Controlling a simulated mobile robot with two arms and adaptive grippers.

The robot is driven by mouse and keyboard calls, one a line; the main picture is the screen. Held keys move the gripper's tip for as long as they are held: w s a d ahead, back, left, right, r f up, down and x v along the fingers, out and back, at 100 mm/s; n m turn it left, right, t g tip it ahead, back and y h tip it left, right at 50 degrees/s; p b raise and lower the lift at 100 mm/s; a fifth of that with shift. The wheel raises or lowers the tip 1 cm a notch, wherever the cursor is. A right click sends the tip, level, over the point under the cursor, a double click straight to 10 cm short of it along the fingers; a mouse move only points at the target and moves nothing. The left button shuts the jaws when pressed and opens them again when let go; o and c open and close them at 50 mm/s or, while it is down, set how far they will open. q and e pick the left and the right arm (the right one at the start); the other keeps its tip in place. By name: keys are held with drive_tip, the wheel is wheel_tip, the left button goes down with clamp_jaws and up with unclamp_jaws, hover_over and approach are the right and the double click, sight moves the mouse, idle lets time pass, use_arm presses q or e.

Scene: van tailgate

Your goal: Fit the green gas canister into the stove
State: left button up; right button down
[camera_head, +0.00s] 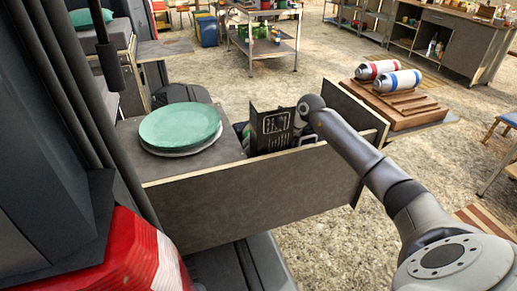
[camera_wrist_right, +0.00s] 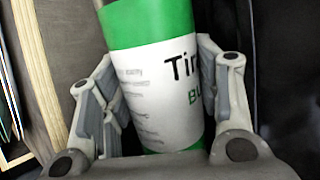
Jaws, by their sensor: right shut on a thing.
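The green gas canister (camera_wrist_right: 155,90), green at both ends with a white label, fills the middle of the right wrist view. My right gripper (camera_wrist_right: 157,62) is shut around it, one finger on each side. In the head view my right arm reaches into an open drawer-like box (camera_head: 255,195) in the van. The gripper's fingertips and the canister are mostly hidden there. A dark upright panel with slots (camera_head: 272,125), perhaps part of the stove, stands in the box beside my right wrist. The stove's body is hidden. My left gripper is out of view.
Green plates (camera_head: 180,125) are stacked on the surface left of the box. A red-banded canister (camera_head: 380,69) and a blue-banded canister (camera_head: 398,80) lie on a slatted wooden rack (camera_head: 405,105) at the right. The box walls closely surround the gripper.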

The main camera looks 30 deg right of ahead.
drive_tip(key=shift+g, duration=0.3)
drive_tip(key=f, duration=0.2)
drive_tip(key=s+f, duration=0.1)
drive_tip(key=f, duration=0.1)
drive_tip(key=shift+s, duration=0.15)
drive_tip(key=c, duration=0.9)
unclamp_jaws()
drive_tip(key=o, duration=0.5)
drive_tip(key=shift+d, duration=0.1)
drive_tip(key=shift+c, duration=0.2)
drive_tip(key=shift+o, duration=0.2)
drive_tip(key=r, duration=0.2)
drive_tip(key=w+r, duration=0.1)
drive_tip(key=r, duration=0.3)
drive_tip(key=shift+w+d+r, duration=0.2)
drive_tip(key=shift+d, duration=0.15)
drive_tip(key=r, duration=0.3)
drive_tip(key=a+r, duration=0.1)
drive_tip(key=shift+s+r, duration=0.25)
drive_tip(key=shift+r, duration=0.15)
drive_tip(key=shift+w+a+r, duration=0.1)
drive_tip(key=shift+w+r, duration=0.05)
drive_tip(key=shift+r, duration=0.3)
